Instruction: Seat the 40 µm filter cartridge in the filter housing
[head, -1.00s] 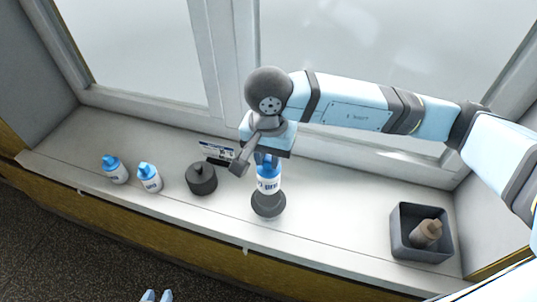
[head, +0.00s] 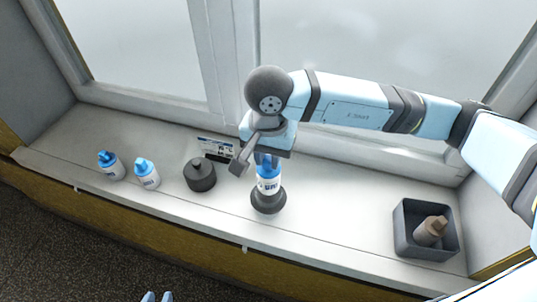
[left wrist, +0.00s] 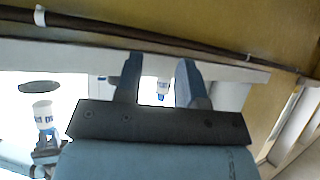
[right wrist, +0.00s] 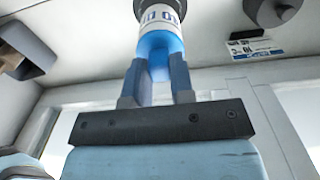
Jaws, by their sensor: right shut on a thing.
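My right gripper (head: 266,158) is shut on the blue top of a white filter cartridge (head: 268,184), which is upright over the dark round filter housing (head: 268,203). In the right wrist view the cartridge's blue part (right wrist: 158,50) is between the fingers and its lower end meets the dark housing ring (right wrist: 160,5). I cannot tell how deep it sits, and its print is not fully legible. My left gripper (left wrist: 158,80) is open and empty, off the sill's front; its fingertips show at the bottom of the head view (head: 157,297).
Two more blue-topped white cartridges (head: 111,168) (head: 147,175) stand at the left of the sill. A dark knobbed lid (head: 200,177) lies near a label card (head: 217,148). A grey bin (head: 447,250) at right holds a brown cartridge (head: 431,231). The window stands behind.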

